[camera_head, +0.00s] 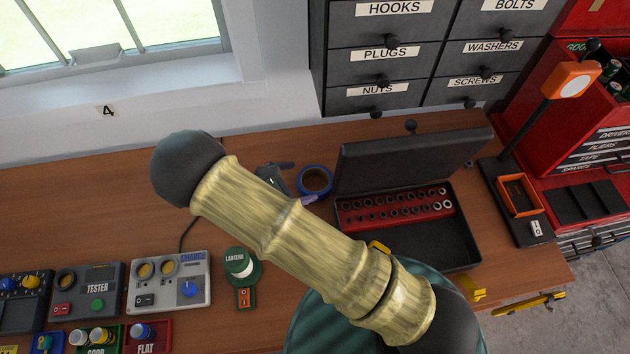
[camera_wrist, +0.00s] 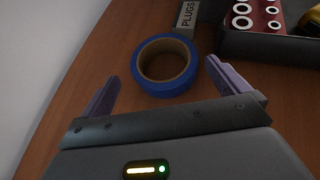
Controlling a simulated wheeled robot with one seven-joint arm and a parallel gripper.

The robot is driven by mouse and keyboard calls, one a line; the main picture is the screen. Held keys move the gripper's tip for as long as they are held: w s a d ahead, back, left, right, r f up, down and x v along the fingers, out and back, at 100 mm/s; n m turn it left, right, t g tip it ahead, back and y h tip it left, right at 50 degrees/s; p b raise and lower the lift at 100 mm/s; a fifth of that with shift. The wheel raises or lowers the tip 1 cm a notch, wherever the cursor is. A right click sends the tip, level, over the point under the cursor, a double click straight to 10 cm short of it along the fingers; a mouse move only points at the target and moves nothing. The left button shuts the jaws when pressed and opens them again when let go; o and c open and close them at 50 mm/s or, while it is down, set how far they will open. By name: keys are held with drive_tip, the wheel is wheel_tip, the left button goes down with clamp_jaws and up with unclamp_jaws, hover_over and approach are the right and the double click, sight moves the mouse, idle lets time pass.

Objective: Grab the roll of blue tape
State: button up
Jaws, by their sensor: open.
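The roll of blue tape (camera_head: 315,180) lies flat on the wooden workbench, left of the open socket case. It has a blue outer side and a tan core. In the wrist view the roll (camera_wrist: 165,65) lies ahead of my gripper (camera_wrist: 172,88), between the lines of its two purple fingers. The fingers are spread apart and nothing is held.
The open socket case (camera_head: 430,240) stands close right of the tape. A lantern (camera_head: 240,265), a charger box (camera_head: 168,283) and a tester (camera_head: 97,291) line the bench at left. Drawers (camera_head: 385,60) stand behind. The bench's back left is clear.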

sight(325, 178)
drive_tip(key=p+x, duration=0.2)
drive_tip(key=x, duration=0.2)
drive_tip(key=shift+s+d+p, duration=0.15)
drive_tip(key=shift+p, duration=0.2)
drive_tip(key=shift+w+d+f, duration=0.25)
drive_tip(key=shift+f, duration=0.1)
drive_tip(key=shift+c, duration=0.4)
drive_tip(key=c, duration=0.8)
drive_tip(key=shift+o, duration=0.2)
drive_tip(key=shift+r, duration=0.1)
wheel_tip(325, 178, up, 10)
drive_tip(key=b, duration=0.3)
